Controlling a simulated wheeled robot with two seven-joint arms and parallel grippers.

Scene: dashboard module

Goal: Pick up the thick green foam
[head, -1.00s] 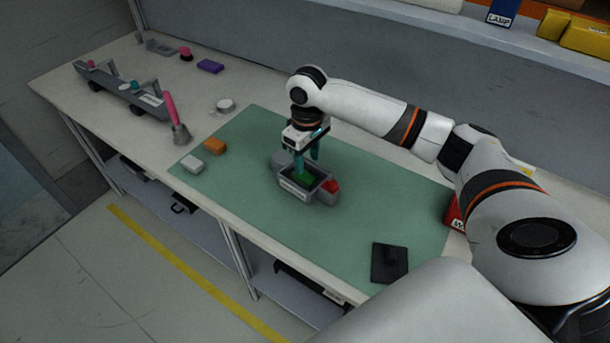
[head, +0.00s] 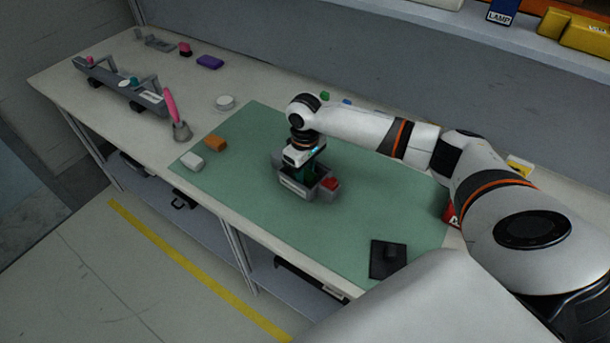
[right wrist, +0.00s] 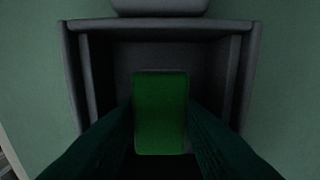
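The thick green foam (right wrist: 160,112) is a green block inside the dark grey container (right wrist: 74,70) in the right wrist view. In the head view the grey container (head: 290,185) stands on the green mat, and my right gripper (head: 306,177) reaches down into it, largely hiding the foam. In the right wrist view the dark teal fingers of my right gripper (right wrist: 161,125) lie on both sides of the foam, very close to it. Whether they press on it cannot be told. My left gripper is not in view.
A red piece (head: 330,184) sits at the container's right end. Orange (head: 215,144) and white (head: 192,161) blocks lie at the mat's left. A black plate (head: 388,259) lies at the front right. The mat (head: 260,225) around the container has free room.

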